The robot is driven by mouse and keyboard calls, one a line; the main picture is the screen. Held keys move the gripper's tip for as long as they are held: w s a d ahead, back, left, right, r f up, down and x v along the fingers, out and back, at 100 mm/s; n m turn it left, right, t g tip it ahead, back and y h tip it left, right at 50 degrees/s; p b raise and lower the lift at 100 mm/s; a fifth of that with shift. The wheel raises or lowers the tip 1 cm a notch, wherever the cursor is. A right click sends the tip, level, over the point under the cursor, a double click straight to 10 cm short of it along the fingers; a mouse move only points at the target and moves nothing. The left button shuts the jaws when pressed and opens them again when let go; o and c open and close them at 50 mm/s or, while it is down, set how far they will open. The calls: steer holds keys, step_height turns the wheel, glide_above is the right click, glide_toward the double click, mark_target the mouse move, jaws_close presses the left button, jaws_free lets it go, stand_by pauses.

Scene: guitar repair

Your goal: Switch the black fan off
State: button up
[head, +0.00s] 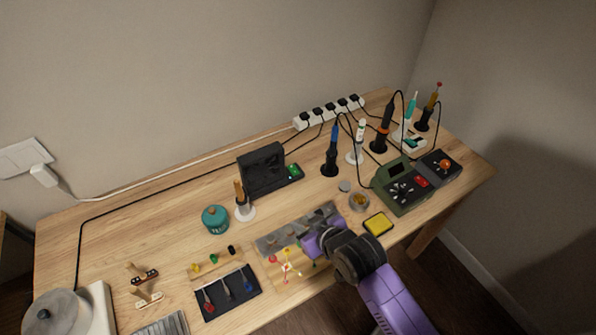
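The black fan (262,168) stands upright near the back middle of the workbench. Its base reaches to the right and carries a small switch with a green light (294,171). My purple and black arm comes in from the lower right. My gripper (312,242) is over the front edge area of the bench, in front of and below the fan in the picture, apart from it. Its fingers are small and unclear, so I cannot tell whether they are open or shut.
A soldering tool in a white stand (245,208) and a teal jar (215,219) stand left of my gripper. Several tools in holders (331,160) and a green station (400,190) stand to the right. A white power strip (328,112) lies along the back.

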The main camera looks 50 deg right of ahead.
mark_target(296, 174)
steer(key=w+d+g, duration=0.1)
steer(key=w+d, duration=0.3)
steer(key=w, duration=0.1)
steer(key=w+d+g, duration=0.1)
steer(key=w+d, duration=0.1)
steer(key=shift+w+d+r+m+g, duration=0.1)
steer(key=shift+w+r+m+g, duration=0.1)
steer(key=shift+m+g, duration=0.1)
steer(key=w+d+r+g+y, duration=0.1)
steer(key=w+d+r+g, duration=0.25)
steer(key=d+r, duration=0.2)
steer(key=shift+t, duration=0.35)
steer(key=shift+w+b+x, duration=0.15)
steer(key=shift+w+x, duration=0.05)
steer(key=shift+x, duration=1.85)
steer(key=shift+w+b+x, duration=0.15)
steer(key=shift+x, duration=1.95)
steer(key=shift+a+r, duration=0.15)
jaws_close()
